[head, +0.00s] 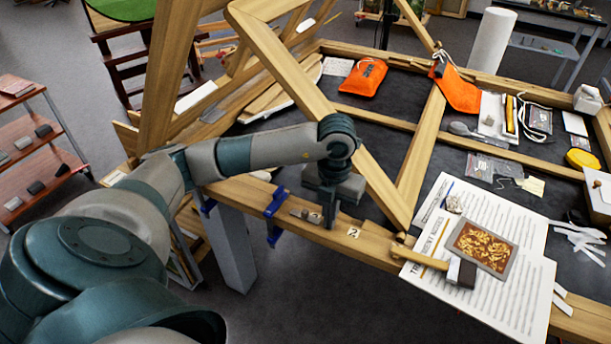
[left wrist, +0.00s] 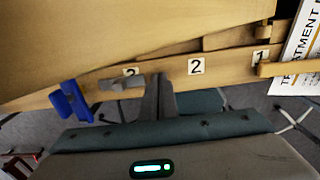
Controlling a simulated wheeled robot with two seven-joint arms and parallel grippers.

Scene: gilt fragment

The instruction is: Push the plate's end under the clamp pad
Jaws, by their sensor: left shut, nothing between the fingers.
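A small grey metal plate (head: 304,214) lies on the front wooden rail, between the blue clamp (head: 275,204) and my left gripper (head: 329,222). In the left wrist view the plate (left wrist: 121,82) lies to the right of the clamp (left wrist: 71,101), with a small gap showing between them. My left gripper (left wrist: 158,112) is shut and empty, its fingers pointing down at the plate's right end. I cannot tell whether they touch it. The clamp's pad cannot be made out. My right gripper is not in view.
Number labels (head: 353,232) are on the rail. A wooden beam (head: 290,70) slants up close behind my left gripper. A wooden-handled tool (head: 425,259), printed sheets (head: 510,292) and a gilt fragment picture (head: 484,246) lie to the right. Open floor is in front of the rail.

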